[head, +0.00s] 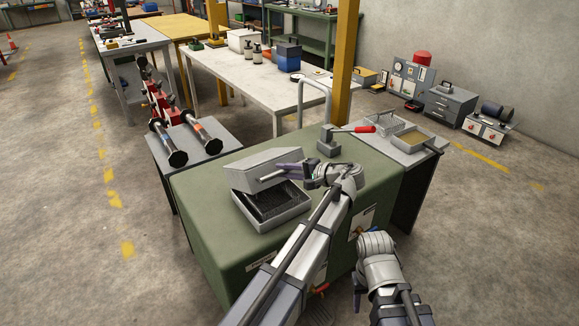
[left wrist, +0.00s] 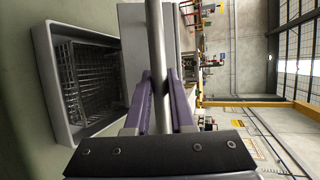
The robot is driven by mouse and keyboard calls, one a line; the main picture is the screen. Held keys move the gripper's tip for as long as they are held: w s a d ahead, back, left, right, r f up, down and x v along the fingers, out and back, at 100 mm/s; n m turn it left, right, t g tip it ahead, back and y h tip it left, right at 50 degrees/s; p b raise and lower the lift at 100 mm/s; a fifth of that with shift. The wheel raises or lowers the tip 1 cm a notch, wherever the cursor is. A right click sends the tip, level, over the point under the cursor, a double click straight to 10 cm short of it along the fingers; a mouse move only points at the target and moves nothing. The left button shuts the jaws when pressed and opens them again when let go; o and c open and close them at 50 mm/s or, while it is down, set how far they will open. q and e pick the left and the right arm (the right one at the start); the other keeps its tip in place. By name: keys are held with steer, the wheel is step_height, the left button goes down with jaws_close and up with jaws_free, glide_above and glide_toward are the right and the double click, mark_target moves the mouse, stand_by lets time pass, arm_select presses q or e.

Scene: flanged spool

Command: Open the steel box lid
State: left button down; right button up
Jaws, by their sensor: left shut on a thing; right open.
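The steel box (head: 272,217) sits on the green-covered table, with a dark wire-like rack visible inside. Its grey lid (head: 258,165) is tilted up, leaving a gap at the near side. My left gripper (head: 284,173) is shut on the lid's bar handle (head: 270,177). In the left wrist view, the purple fingers (left wrist: 160,98) sit on both sides of the handle (left wrist: 156,45). The open box (left wrist: 50,85) shows there at the left, beside the grey lid (left wrist: 132,45). My right gripper (head: 358,290) is low in front of the table, away from the box, and its fingers are partly hidden.
Black-ended spools (head: 176,157) lie on a side table at the left. A wire basket (head: 378,124) and tray (head: 411,140) stand at the right.

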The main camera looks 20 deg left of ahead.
arm_select(q)
steer(key=w+a+r+h+p, duration=0.1)
steer(key=w+a+r+p, duration=0.1)
steer(key=p, duration=0.2)
steer(key=w+a+r+g+h+p, duration=0.1)
steer(key=a+r+p, duration=0.1)
steer(key=p, duration=0.3)
steer(key=w+a+r+m+g+h+p, duration=0.1)
steer(key=w+a+r+h+p, duration=0.1)
steer(key=a+r+p, duration=0.1)
steer(key=shift+w+r+p, duration=0.35)
steer(key=shift+r+p, duration=0.3)
steer(key=shift+p, duration=0.25)
steer(key=w+a+r+m+g+h+p, duration=0.1)
steer(key=w+a+r+h+p, duration=0.1)
steer(key=w+a+p, duration=0.4)
steer(key=shift+w+a+g+h, duration=0.4)
steer(key=shift+w+a+h, duration=0.15)
steer(key=shift+a, duration=1.25)
steer(key=c, duration=0.8)
jaws_free()
steer(key=shift+o, duration=0.2)
steer(key=shift+d+r+p, duration=0.1)
steer(key=shift+r+p, duration=0.05)
steer(key=shift+p, duration=0.15)
